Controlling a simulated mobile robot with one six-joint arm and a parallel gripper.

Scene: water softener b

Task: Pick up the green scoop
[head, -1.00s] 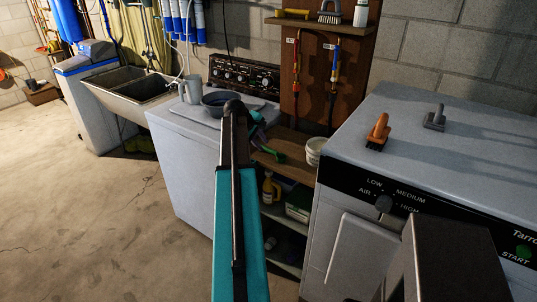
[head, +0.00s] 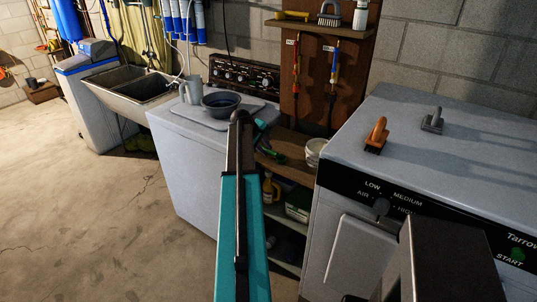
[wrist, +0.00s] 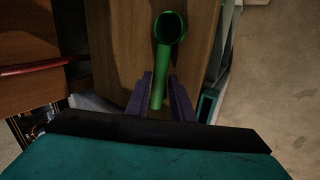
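The green scoop (wrist: 170,28) lies on a wooden shelf, its round cup at the top of the wrist view and its handle pointing down toward me. My gripper (wrist: 160,78) is open, with one dark finger on each side of the handle in that view. A gap shows between the handle and each finger. I cannot tell how far the fingers are above the handle. In the head view a small part of the scoop (head: 273,156) shows beside my arm, which hides the rest and most of the gripper.
The shelf (head: 291,169) sits between a white washer (head: 185,165) at left and a dryer (head: 470,140) at right. A white tub (head: 315,150) stands at the shelf's right end. A dark bowl (head: 221,104) sits on the washer. Bottles and boxes fill the lower shelf.

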